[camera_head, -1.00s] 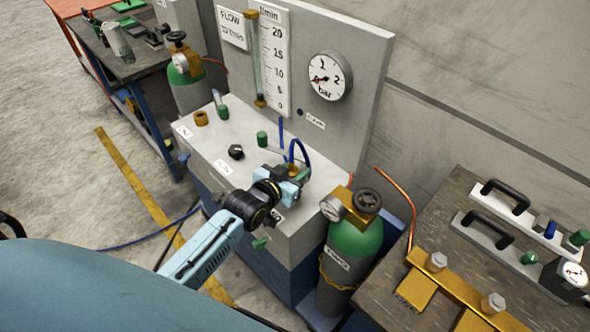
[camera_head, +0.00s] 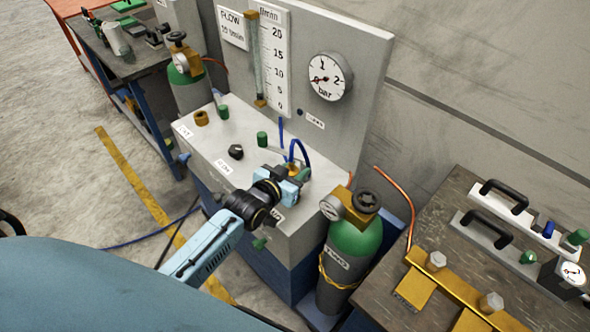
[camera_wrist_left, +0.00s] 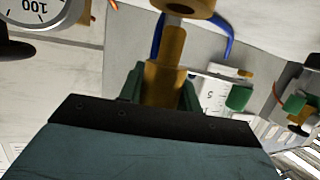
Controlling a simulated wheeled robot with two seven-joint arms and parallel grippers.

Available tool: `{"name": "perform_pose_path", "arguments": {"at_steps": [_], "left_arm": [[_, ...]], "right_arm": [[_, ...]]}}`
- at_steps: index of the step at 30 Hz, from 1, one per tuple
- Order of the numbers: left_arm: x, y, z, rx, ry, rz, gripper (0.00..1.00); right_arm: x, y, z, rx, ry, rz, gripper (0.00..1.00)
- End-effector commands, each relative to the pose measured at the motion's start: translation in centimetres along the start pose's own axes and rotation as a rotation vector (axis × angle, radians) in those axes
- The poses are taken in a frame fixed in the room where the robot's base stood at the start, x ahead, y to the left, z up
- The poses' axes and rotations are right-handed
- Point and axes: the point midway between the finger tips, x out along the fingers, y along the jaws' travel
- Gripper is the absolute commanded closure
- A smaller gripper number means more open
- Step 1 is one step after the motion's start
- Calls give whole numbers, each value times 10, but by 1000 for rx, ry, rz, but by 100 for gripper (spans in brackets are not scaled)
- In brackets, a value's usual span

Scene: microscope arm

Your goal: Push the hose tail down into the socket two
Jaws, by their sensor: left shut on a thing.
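My left gripper (camera_head: 292,172) is over the front right part of the grey bench top, and its fingers are shut on the brass hose tail (camera_head: 293,167). In the left wrist view the brass hose tail (camera_wrist_left: 165,72) stands between the two green fingers. The blue hose (camera_head: 302,147) loops up near the fingers and also shows behind the brass part in the wrist view (camera_wrist_left: 221,36). A second brass piece with a pale stem (camera_wrist_left: 187,8) is at the top of the wrist view. Socket two is not clearly visible around the gripper, so I cannot tell how deep the tail sits. My right gripper is not in view.
A black knob (camera_head: 236,152), a green cap (camera_head: 262,139) and a brass ring (camera_head: 201,118) stand on the bench top. The upright panel with a pressure gauge (camera_head: 329,77) rises behind. A green-topped cylinder (camera_head: 354,243) stands close to the right.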

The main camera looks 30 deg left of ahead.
Motion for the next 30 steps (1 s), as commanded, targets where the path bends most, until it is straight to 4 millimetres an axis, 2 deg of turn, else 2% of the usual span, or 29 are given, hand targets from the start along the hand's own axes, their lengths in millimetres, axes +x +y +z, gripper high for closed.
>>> {"name": "perform_pose_path", "arguments": {"at_steps": [14,30], "left_arm": [[0,0,-1,1,2,0,94],[4,0,10,0,2,0,94]], "right_arm": [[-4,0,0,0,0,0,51],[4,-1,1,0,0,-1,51]]}}
